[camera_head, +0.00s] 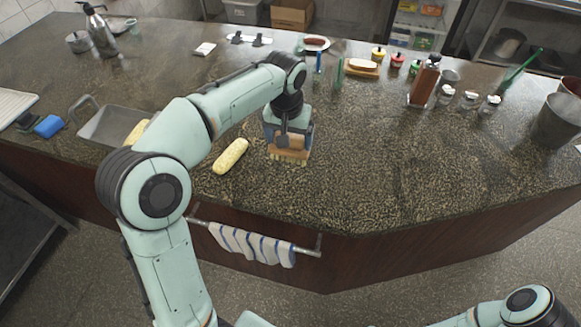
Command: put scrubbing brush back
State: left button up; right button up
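The scrubbing brush (288,153) has a wooden body with pale bristles pointing down. It is at the middle of the counter, below my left gripper (287,140). My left gripper points down and appears shut on the brush's top; its fingers are partly hidden by the wrist. I cannot tell whether the bristles touch the counter. My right arm shows only at the bottom right corner, and its gripper is out of view.
A metal tray (103,124) is further left, partly behind my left arm. A striped towel (250,244) hangs on the front rail. The counter (400,165) right of the brush is clear.

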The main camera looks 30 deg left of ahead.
aim_at(290, 155)
pick_arm(q)
jog(key=f, duration=0.7)
jog(key=shift+w+f+b, duration=0.2)
jog(key=shift+b, duration=0.15)
jog(key=shift+f, duration=2)
pick_arm(e)
jog(key=shift+s+f, duration=0.8)
jog(key=shift+f, duration=0.2)
pick_arm(q)
jog(key=shift+f+b, duration=0.15)
jog(key=shift+b, duration=0.15)
pick_arm(e)
jog(key=shift+f, duration=0.1)
pick_arm(q)
jog(key=o, duration=0.7)
jog(key=shift+f, duration=0.1)
jog(key=shift+o, duration=0.6)
pick_arm(e)
jog(key=shift+s, duration=0.1)
pick_arm(q)
jog(key=shift+r, duration=0.4)
jog(key=r, duration=0.4)
jog(key=s+r+p, duration=0.1)
jog(key=r, duration=0.6)
jog(key=shift+s+d+r, duration=0.25)
jog(key=shift+s+r, duration=0.05)
jog(key=shift+s, duration=0.05)
pick_arm(e)
jog(key=shift+w+r, duration=0.85)
jog(key=shift+r, duration=0.05)
